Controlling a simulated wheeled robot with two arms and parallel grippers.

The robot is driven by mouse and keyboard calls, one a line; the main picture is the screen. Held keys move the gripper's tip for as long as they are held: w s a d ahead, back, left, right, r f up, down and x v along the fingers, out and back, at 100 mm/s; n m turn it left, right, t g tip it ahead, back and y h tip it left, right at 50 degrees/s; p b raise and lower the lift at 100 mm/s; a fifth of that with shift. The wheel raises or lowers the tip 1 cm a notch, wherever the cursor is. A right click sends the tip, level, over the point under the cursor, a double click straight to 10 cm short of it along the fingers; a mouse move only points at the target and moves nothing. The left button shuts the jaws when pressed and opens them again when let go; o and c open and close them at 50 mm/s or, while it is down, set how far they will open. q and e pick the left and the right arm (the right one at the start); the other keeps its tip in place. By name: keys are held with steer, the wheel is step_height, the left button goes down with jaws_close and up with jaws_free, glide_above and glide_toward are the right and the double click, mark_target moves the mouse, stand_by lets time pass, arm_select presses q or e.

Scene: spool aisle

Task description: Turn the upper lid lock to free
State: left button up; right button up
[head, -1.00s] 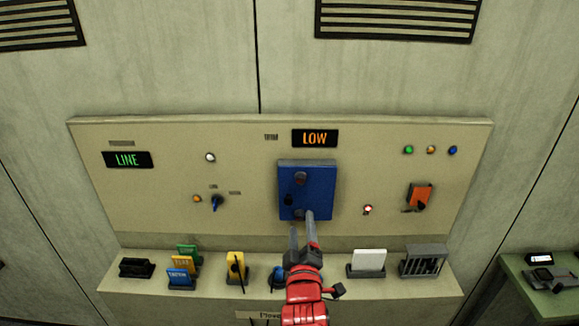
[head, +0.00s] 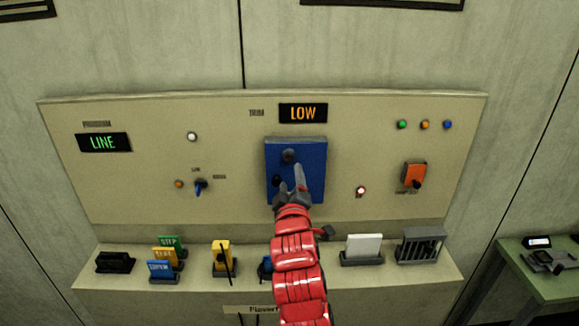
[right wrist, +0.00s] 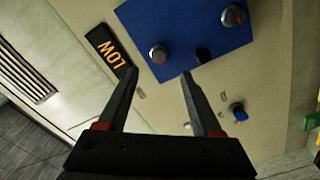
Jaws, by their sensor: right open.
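The blue lid (head: 311,150) is on the upright beige panel below the orange LOW display. The upper lid lock (head: 288,155) is a round grey knob near the lid's top; in the right wrist view the upper lock (right wrist: 158,53) shows a red mark. In the right wrist view the lock lies just beyond the gap between the fingertips. My left gripper is not in view.
The panel also has a blue switch (head: 201,187), a lit red button (head: 361,190) and an orange switch (head: 414,174). Several coloured cards and holders stand on the ledge (head: 400,278) below.

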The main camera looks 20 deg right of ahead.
mark_target(289, 159)
steer(key=p+x, duration=0.3)
steer(key=x, duration=0.5)
steer(key=shift+w+d+r, duration=0.1)
steer(key=shift+w, duration=0.25)
jaws_close()
